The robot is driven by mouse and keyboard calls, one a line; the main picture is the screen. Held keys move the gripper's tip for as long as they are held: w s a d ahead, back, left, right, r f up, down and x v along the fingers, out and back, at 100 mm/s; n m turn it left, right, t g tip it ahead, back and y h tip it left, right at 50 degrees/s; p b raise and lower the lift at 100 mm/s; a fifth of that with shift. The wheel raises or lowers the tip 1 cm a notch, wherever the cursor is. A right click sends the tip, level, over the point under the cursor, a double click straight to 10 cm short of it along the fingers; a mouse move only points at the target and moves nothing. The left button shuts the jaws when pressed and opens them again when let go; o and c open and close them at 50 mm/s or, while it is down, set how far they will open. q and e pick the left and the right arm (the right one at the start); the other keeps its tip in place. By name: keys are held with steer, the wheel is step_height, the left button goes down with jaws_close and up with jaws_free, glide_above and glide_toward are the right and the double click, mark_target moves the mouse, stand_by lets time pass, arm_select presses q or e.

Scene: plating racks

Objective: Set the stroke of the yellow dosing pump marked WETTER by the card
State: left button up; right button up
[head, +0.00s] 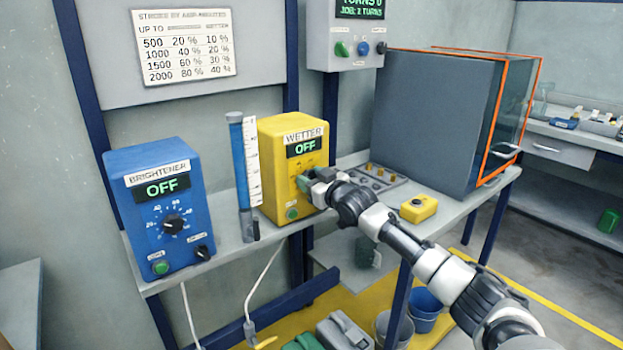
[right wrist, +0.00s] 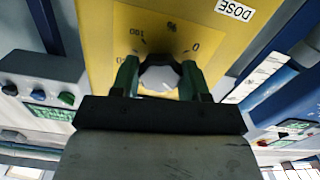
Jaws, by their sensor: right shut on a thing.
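The yellow WETTER pump (head: 283,150) stands on the bench, and its display (head: 304,147) reads OFF. My right gripper (head: 308,182) is at its front face. In the right wrist view the green fingers are shut on the dial knob (right wrist: 160,79), on a scale with 0 and 100 marks; its exact setting is not readable. A DOSE label (right wrist: 235,9) is beside it. The card (head: 184,46) on the wall lists rows 500, 1000, 1500 and 2000 with two percent columns. My left gripper is not in view.
The blue BRIGHTENER pump (head: 158,210), also OFF, and a blue measuring tube (head: 240,165) stand to the left. A control box (head: 352,50) hangs above, its screen partly cut off. A yellow box (head: 418,208) and a grey cabinet (head: 430,120) are at right.

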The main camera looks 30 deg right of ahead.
steer(key=o, duration=0.9)
steer(key=s, duration=0.7)
steer(key=s+d, duration=0.1)
steer(key=s, duration=0.2)
steer(key=shift+s, duration=0.4)
